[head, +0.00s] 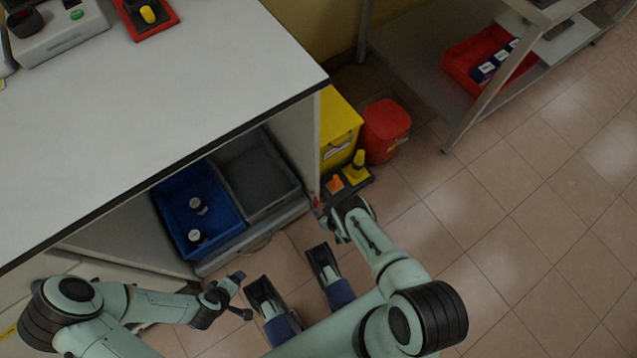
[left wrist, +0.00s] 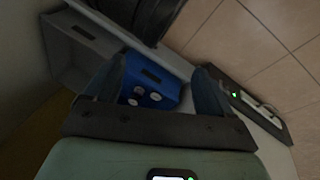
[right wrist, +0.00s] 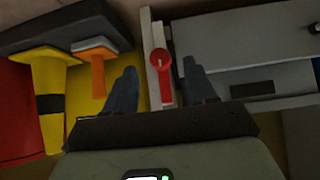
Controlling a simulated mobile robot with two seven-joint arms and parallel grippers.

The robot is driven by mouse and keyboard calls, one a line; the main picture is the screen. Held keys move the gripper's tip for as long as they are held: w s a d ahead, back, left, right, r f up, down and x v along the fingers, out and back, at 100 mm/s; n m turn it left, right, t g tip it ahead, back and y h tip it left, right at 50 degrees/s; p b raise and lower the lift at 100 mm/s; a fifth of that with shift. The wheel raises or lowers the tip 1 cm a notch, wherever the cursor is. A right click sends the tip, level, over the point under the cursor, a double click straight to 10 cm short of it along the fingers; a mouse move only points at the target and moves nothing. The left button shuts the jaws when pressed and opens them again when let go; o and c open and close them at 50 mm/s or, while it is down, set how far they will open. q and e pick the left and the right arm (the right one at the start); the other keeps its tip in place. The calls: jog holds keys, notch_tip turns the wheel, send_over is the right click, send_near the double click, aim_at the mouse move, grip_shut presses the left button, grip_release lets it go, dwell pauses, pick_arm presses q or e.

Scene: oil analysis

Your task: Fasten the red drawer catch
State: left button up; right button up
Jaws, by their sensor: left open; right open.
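The red drawer catch (right wrist: 163,75) sits on a pale upright panel in the right wrist view. It shows as a small red spot (head: 318,203) at the cabinet's front edge in the head view. My right gripper (right wrist: 161,88) is open, with one finger to each side of the catch in the picture; I cannot tell whether they touch it. The drawer (head: 262,232) holds a blue crate (head: 163,210) and a grey crate (head: 290,190) under the worktop. My left gripper (head: 232,290) is open, and the blue crate (left wrist: 172,87) shows between its fingers, apart from them.
The worktop (head: 170,90) overhangs the drawer. A metal rack (head: 470,125) stands at back right. Floor at right is clear.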

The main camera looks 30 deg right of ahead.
aim_at(318, 206)
jog(key=b+x, duration=0.1)
jog(key=x, duration=0.2)
jog(key=shift+f, duration=0.1)
pick_arm(q)
jog(key=f, duration=0.2)
jog(key=s+a+f, duration=0.1)
jog(key=shift+s+f+g, duration=0.1)
jog(key=shift+f+g, duration=0.1)
jog(key=shift+g, duration=0.1)
pick_arm(e)
jog(key=shift+w+f, duration=0.1)
jog(key=shift+w, duration=0.2)
grip_shut()
pick_arm(q)
jog(key=shift+s+f+b, duration=0.15)
jog(key=shift+s+b, duration=0.1)
jog(key=shift+b, duration=0.1)
pick_arm(e)
jog(key=shift+a+n+h, duration=0.15)
jog(key=shift+n+h, duration=0.15)
jog(key=shift+h, duration=0.3)
pick_arm(q)
jog(key=shift+a, duration=0.1)
